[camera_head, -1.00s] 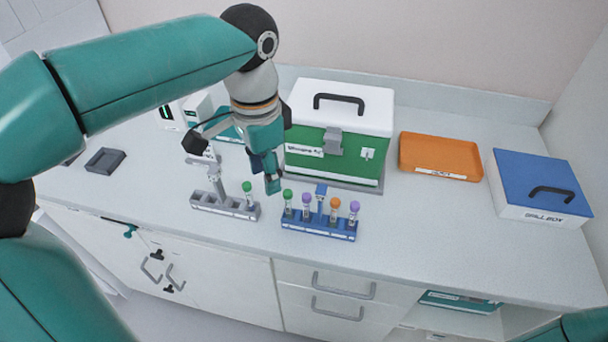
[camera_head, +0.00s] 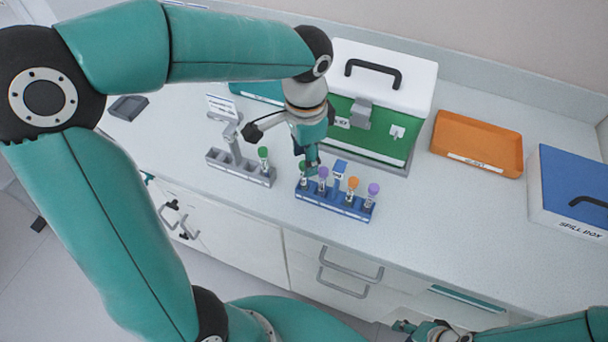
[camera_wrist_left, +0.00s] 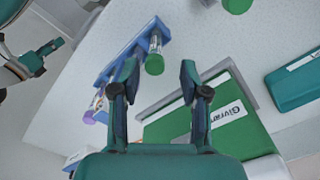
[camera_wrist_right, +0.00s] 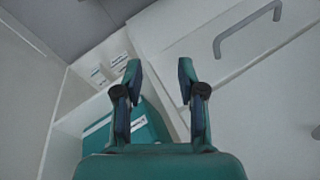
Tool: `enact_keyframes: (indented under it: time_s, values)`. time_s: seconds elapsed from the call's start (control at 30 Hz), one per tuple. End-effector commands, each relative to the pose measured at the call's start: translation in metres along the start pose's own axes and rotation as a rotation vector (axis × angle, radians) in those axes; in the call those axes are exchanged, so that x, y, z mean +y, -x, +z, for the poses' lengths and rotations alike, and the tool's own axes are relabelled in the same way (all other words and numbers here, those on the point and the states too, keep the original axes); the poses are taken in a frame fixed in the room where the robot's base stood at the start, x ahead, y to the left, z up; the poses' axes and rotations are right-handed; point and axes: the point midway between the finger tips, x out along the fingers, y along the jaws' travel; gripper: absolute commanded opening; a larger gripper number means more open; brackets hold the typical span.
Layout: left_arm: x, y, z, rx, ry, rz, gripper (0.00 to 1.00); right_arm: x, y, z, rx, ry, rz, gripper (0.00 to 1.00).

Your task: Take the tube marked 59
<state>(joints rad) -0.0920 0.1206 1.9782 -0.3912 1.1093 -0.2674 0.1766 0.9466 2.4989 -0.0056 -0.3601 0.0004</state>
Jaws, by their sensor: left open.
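The blue rack (camera_head: 335,207) holds several tubes: a green-capped one (camera_head: 302,167) at its left end, then a purple-capped (camera_head: 323,173), an orange-capped (camera_head: 352,184) and another purple-capped one (camera_head: 373,189). A grey rack (camera_head: 240,172) holds one green-capped tube (camera_head: 263,154). I cannot read 59 on any tube. My left gripper (camera_head: 309,165) is open at the blue rack's left end, partly covering the green-capped tube there. In the left wrist view that green cap (camera_wrist_left: 155,64) appears between the open fingers (camera_wrist_left: 160,72); contact cannot be told. My right gripper (camera_wrist_right: 158,75) is open and empty, facing the cabinet front.
A green box with a white lid (camera_head: 385,75) stands close behind the blue rack. An orange tray (camera_head: 478,145) and a blue-lidded spill box (camera_head: 575,185) are to the right. The counter right of the blue rack is clear. A drawer handle (camera_wrist_right: 245,28) shows in the right wrist view.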

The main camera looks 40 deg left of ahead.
Motion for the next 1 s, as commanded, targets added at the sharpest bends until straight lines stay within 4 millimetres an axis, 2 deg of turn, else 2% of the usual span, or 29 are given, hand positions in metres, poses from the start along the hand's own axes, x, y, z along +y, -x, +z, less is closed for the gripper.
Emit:
enact_keyframes:
  time_s: [0.27,0.53,0.83,1.0]
  values:
    - [0.002,-0.018,0.001,-0.003,-0.001,0.001,0.45,-0.001,0.003,0.0,0.0,0.0,0.0,0.4]
    - [0.005,-0.055,0.003,-0.002,0.0,0.001,0.45,-0.003,0.008,0.0,0.0,0.0,0.0,0.4]
    - [0.004,-0.061,0.002,0.001,-0.001,-0.001,0.45,-0.003,0.008,0.0,0.0,0.0,0.0,0.4]
    - [0.005,-0.06,0.002,0.001,-0.001,-0.001,0.19,-0.003,0.008,0.0,0.0,0.0,0.0,0.4]
